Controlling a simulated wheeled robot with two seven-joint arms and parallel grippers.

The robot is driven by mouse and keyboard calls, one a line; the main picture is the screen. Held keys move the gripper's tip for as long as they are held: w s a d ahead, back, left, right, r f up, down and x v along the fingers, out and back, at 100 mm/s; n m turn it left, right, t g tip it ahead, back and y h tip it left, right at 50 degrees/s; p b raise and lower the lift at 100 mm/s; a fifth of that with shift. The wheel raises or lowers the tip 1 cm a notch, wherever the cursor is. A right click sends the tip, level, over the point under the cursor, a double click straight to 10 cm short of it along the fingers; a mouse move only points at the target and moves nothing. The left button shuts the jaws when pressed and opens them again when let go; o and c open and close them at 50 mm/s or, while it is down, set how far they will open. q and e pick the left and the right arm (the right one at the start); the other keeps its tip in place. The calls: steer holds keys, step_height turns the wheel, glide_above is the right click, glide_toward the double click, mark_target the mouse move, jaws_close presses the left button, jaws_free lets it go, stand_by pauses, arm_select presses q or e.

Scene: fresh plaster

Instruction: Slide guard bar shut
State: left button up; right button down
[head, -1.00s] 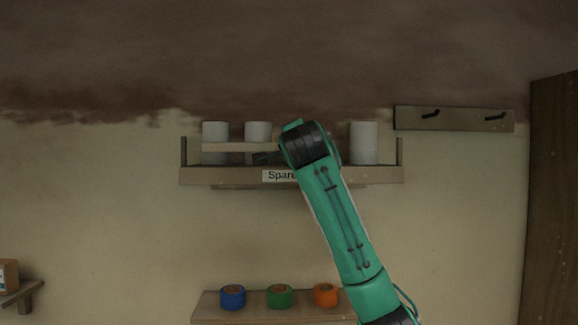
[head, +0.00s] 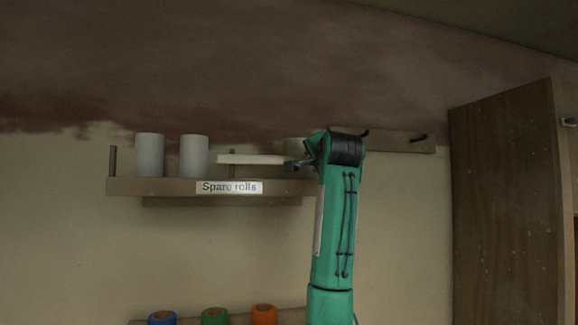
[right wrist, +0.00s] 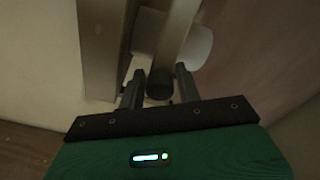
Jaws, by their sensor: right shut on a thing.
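The guard bar (head: 250,159) is a pale horizontal strip above the front edge of the shelf labelled "Spare rolls" (head: 150,187). In the head view, it lies to the right of two white rolls (head: 149,155) (head: 194,156). A third white roll (head: 297,145) is mostly hidden by my right arm. My right gripper (head: 292,166) is at the bar's right end, which it partly hides. In the right wrist view, its fingers (right wrist: 160,88) are shut on a dark round knob (right wrist: 160,80) at the bar (right wrist: 180,30). My left gripper is out of view.
Blue (head: 162,318), green (head: 214,316) and orange (head: 264,314) tape rolls stand on a lower ledge. A peg rail (head: 400,142) is on the wall behind my arm. A tall wooden cabinet (head: 500,200) stands at right.

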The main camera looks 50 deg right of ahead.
steer(key=shift+s+d+f, duration=0.1)
steer(key=shift+s+d, duration=0.2)
steer(key=shift+d, duration=0.25)
steer(key=shift+s+d, duration=0.3)
steer(key=shift+d, duration=0.2)
steer(key=c, duration=1.4)
jaws_free()
steer(key=shift+o, duration=1.3)
steer(key=shift+s+d, duration=0.1)
steer(key=b+v, duration=0.5)
steer(key=v, duration=0.8)
steer(key=shift+s+b, duration=0.3)
steer(key=shift+s, duration=0.15)
